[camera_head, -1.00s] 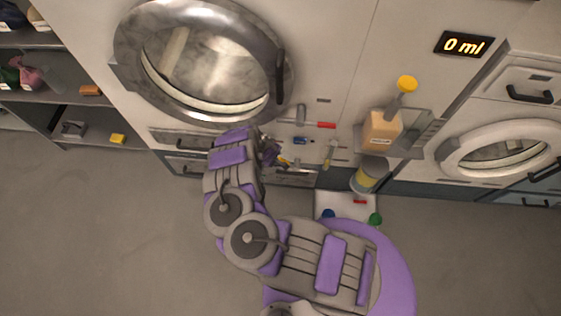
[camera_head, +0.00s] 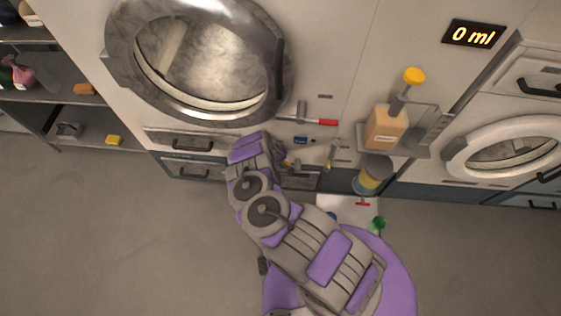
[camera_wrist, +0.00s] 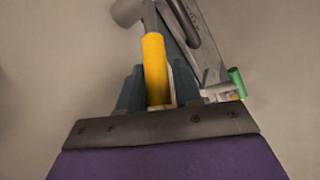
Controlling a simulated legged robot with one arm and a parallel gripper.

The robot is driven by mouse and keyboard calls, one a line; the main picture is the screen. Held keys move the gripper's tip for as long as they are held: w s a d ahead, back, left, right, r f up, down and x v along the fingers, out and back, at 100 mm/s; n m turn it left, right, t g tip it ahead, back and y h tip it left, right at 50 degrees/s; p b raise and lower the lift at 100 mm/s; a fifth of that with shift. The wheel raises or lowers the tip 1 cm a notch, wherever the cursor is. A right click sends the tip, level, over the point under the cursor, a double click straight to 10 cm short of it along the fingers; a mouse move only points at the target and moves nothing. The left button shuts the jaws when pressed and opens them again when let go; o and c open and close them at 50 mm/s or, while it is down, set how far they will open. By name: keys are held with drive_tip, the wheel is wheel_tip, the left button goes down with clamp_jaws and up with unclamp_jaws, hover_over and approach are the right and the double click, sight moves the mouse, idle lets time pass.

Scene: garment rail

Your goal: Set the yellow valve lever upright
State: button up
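The yellow valve lever (camera_wrist: 156,70) shows in the wrist view as a yellow grip on a grey stem, running from a grey round fitting at the top down toward my palm. My gripper (camera_wrist: 158,88) has its two blue-grey fingers on either side of the yellow grip. The fingers look very close to the grip, but I cannot tell whether they press on it. In the head view, a small yellow part (camera_head: 289,164) shows beside my wrist, below the big round door. My own arm hides most of my gripper there.
A red-handled lever (camera_head: 325,122) sits above right of my wrist. A shelf (camera_head: 400,150) with an amber pump bottle (camera_head: 386,128) is at the right, under a display (camera_head: 474,34) reading 0 ml. A green-ended part (camera_wrist: 237,82) is right of my fingers. The floor at left is clear.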

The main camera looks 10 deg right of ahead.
clamp_jaws()
idle(0.3)
